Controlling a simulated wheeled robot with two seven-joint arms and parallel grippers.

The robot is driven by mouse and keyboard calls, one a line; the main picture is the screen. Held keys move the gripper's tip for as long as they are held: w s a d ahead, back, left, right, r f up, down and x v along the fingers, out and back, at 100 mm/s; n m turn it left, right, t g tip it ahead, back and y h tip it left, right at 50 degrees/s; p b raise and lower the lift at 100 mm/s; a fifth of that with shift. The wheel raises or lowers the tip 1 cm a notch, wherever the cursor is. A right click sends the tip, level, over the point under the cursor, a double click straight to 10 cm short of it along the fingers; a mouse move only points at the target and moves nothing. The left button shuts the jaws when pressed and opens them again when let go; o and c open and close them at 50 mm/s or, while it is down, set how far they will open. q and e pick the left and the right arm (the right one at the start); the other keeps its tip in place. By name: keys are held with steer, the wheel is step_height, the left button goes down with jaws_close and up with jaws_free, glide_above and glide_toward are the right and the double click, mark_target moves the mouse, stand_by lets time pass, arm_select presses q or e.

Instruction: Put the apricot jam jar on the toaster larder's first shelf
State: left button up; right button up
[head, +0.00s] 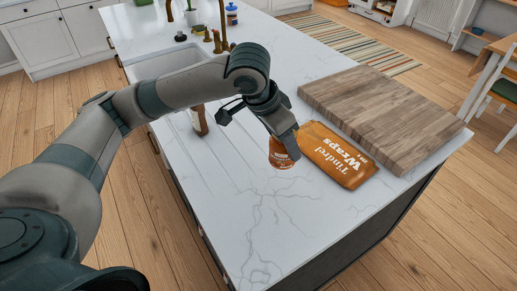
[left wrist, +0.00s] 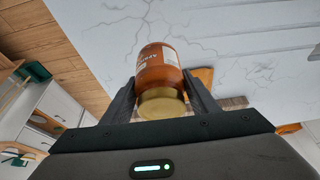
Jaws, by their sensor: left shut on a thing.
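The apricot jam jar (head: 281,154) is a small orange jar at the fingers of my left gripper (head: 282,138), over the white marble counter. In the left wrist view the jar (left wrist: 158,68) shows an orange body with a partly readable label and a gold lid (left wrist: 161,104). The left gripper's two dark fingers (left wrist: 160,100) are shut on it, one on each side. I cannot tell whether the jar's base touches the counter. The right gripper is not in view. No toaster larder or shelf of it can be made out.
An orange snack bag (head: 335,157) lies right beside the jar, against a wooden board (head: 385,115). A bottle (head: 199,120) stands left of the gripper near the sink (head: 165,65). A brown tap (head: 222,35) rises behind. The counter's front part (head: 270,215) is clear.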

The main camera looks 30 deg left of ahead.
arm_select(q)
steer(key=w+a+f+p, duration=0.3)
steer(key=a+f, duration=0.3)
steer(key=a, duration=0.4)
steer(key=shift+w+a+f, duration=0.25)
steer(key=shift+w, duration=0.05)
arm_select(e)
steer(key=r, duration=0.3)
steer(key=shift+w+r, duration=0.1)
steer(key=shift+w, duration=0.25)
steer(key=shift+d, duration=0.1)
arm_select(q)
step_height(320, 180, down, 4)
steer(key=shift+r+p, duration=0.25)
steer(key=shift+p, duration=0.55)
steer(key=shift+f, duration=0.25)
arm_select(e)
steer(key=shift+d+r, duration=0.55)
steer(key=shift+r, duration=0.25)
